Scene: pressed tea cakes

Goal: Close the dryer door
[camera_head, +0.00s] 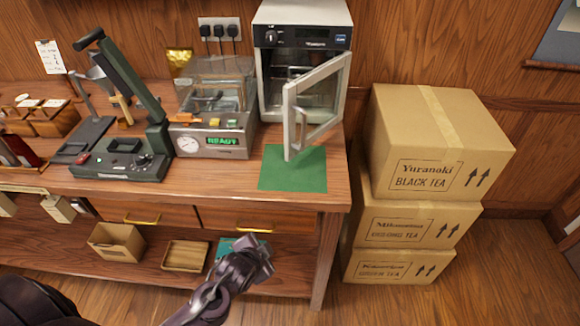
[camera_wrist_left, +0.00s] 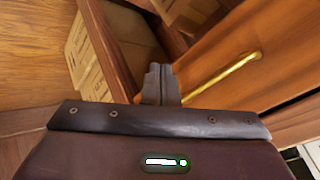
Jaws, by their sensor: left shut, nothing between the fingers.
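The dryer (camera_head: 303,22) is a white and grey cabinet at the back right of the workbench. Its door (camera_head: 318,100) has a pale frame and a glass pane, and stands open, swung out toward the front over the bench. My left gripper (camera_head: 262,250) is low in front of the bench, below the tabletop and well apart from the door. In the left wrist view its fingers (camera_wrist_left: 161,84) are together and empty, near a drawer front with a brass handle (camera_wrist_left: 222,79). My right gripper is not seen in either view.
A green mat (camera_head: 292,178) lies on the bench below the door. A steam unit (camera_head: 215,140) reading "READY" and a green lever press (camera_head: 125,145) stand to the left. Stacked tea cartons (camera_head: 430,150) stand right of the bench. An open box (camera_head: 116,243) sits on the lower shelf.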

